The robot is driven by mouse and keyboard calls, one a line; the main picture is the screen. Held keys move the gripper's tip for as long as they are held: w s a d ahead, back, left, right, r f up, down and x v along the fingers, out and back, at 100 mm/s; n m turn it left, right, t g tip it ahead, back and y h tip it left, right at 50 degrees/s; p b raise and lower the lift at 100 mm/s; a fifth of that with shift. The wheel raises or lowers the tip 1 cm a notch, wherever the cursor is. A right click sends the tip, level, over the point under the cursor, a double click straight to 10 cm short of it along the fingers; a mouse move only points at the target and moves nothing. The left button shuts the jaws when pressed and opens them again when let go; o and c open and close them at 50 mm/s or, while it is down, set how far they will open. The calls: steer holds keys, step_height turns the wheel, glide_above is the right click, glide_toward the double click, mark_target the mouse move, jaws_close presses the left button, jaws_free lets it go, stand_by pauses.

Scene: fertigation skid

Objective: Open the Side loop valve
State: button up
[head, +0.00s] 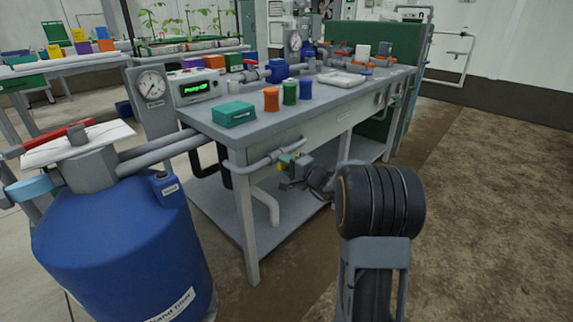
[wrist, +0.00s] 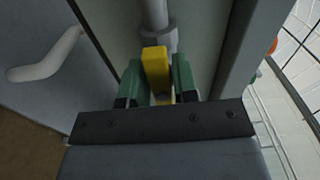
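A yellow valve handle (wrist: 156,70) sits on a grey pipe (wrist: 155,15) in the wrist view. The green fingers of my gripper (wrist: 158,82) stand on either side of it, with little or no gap, and appear closed on it. In the head view, my gripper (head: 295,176) is at the front of the grey bench, by a pipe with a small patch of yellow (head: 284,160). My gripper and wrist hide most of the valve there. I cannot read a label naming it as the Side loop valve.
The grey bench (head: 330,95) carries a teal box (head: 234,114), orange, green and blue containers and a display box (head: 195,88). A blue tank (head: 120,235) with a red-handled valve (head: 48,141) stands at left. Brown floor (head: 490,210) at right is clear.

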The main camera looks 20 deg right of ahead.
steer(key=o, duration=0.3)
steer(key=p+v, duration=0.3)
steer(key=v, duration=1)
steer(key=shift+s+d, duration=0.2)
steer(key=shift+s, duration=0.2)
steer(key=s+a+r+n+g+y+p, duration=0.1)
steer(key=s+a+r+n+g+p, duration=0.4)
steer(key=a+r+p, duration=0.45)
steer(key=s+a+r+n+g+y+p, duration=0.1)
steer(key=s+a+r+n+g+p, duration=0.25)
steer(key=a+r+g+p, duration=0.6)
steer(key=s+d+r+n+t+h+p, duration=0.1)
steer(key=s+r+h+p, duration=0.3)
steer(key=r+p, duration=0.5)
steer(key=s+d+r+n+h+p, duration=0.1)
steer(key=s+r+n+h+p, duration=0.2)
steer(key=r+p, duration=0.6)
steer(key=s+h+p, duration=0.1)
steer(key=h+p, duration=0.1)
steer(key=shift+s+t+p, duration=0.3)
steer(key=shift+s+t, duration=0.05)
steer(key=shift+s, duration=0.05)
